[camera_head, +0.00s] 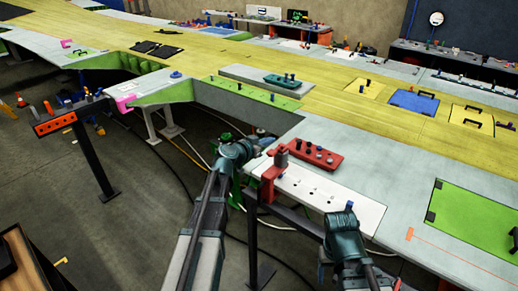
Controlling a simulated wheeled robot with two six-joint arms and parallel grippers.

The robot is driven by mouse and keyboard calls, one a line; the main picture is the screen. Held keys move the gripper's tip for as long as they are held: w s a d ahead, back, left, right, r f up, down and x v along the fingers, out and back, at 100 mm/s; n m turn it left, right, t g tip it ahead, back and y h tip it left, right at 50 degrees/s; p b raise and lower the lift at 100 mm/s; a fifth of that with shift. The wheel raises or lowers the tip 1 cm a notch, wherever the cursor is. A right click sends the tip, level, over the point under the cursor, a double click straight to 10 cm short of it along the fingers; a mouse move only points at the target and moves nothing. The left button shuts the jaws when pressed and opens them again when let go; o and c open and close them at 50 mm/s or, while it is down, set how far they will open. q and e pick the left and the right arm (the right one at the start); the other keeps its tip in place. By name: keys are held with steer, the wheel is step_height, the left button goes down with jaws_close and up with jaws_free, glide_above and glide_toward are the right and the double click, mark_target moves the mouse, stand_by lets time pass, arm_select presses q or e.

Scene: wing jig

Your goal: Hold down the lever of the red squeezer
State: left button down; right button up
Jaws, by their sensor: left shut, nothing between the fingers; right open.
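The red squeezer (268,182) is at the near edge of the table, at the left end of a white board with holes. A dull reddish block (281,156) stands at its top; I cannot tell for sure whether this is its lever. My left gripper (252,146) is shut and empty, just left of the squeezer's top. It appears close to it, but contact cannot be made out. My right gripper (343,218) is open and empty near the front right end of the white board. The wrists partly hide the fingers of both grippers.
The white board (330,193) lies on the grey table edge. A red block with dark knobs (318,158) is behind it. Green parts (236,188) are beside my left wrist. A green panel (474,222) is at the right. Cables run on the floor below.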

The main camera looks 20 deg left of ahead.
mark_target(276, 150)
arm_select(q)
step_height(276, 150, down, 4)
steer(key=b, duration=0.3)
steer(key=shift+b, duration=0.35)
steer(key=f+b, duration=0.4)
steer(key=shift+s+a, duration=0.1)
steer(key=shift+s, duration=0.2)
steer(key=shift+s+r, duration=0.15)
steer(key=shift+s, duration=0.1)
stand_by(1.2)
stand_by(0.4)
